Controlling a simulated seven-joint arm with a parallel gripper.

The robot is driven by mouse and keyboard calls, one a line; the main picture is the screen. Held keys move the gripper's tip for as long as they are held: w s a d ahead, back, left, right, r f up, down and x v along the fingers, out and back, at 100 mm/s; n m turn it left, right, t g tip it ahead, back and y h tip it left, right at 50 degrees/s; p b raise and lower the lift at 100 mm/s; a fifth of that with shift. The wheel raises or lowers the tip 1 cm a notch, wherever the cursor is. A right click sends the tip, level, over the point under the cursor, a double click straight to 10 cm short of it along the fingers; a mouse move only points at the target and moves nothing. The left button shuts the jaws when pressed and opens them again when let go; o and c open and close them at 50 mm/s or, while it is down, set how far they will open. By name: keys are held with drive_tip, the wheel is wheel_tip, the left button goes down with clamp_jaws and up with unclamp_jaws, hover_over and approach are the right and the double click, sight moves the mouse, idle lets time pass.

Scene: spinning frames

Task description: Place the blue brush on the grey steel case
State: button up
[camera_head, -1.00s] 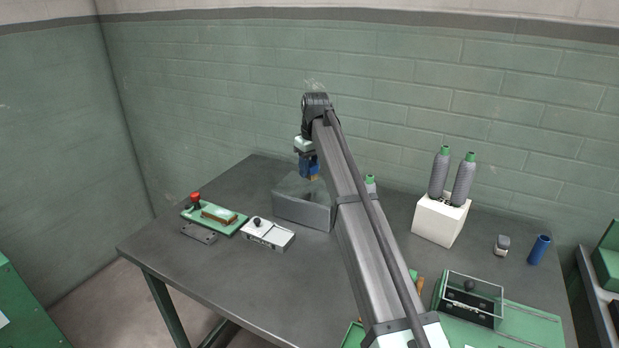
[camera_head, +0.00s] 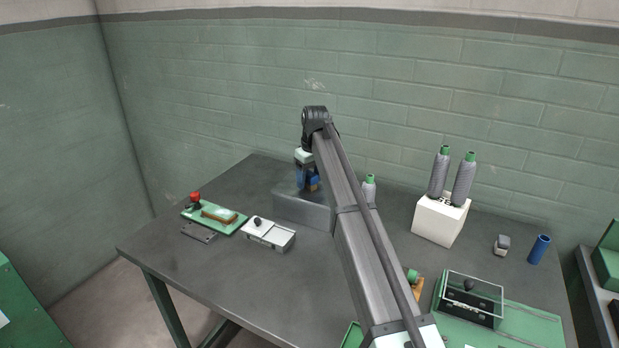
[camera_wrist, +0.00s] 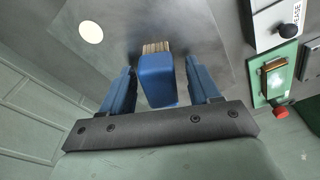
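The grey steel case (camera_head: 300,212) stands at the back of the table, left of my arm in the head view. Its bare top fills much of the upper wrist view (camera_wrist: 195,25). My gripper (camera_head: 308,185) is low over the case, fingers pointing down. In the wrist view the blue brush (camera_wrist: 156,80), with tan bristles (camera_wrist: 155,47), lies between the two blue fingers, with visible gaps beside it. My gripper looks open around the brush. The brush appears to be at the case top; its contact underneath is hidden. In the head view the fingers partly cover the brush.
A green board with a red knob (camera_head: 196,198) and a white box with a black knob (camera_head: 268,234) stand left of the case. A white block with grey spools (camera_head: 440,222) is at right, with a blue cylinder (camera_head: 539,249). The front left table is clear.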

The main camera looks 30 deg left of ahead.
sight(312, 175)
wheel_tip(312, 175, up, 12)
drive_tip(key=d, duration=0.1)
drive_tip(key=shift+s+d+r, duration=0.15)
drive_tip(key=shift+s, duration=0.15)
idle(0.5)
idle(0.3)
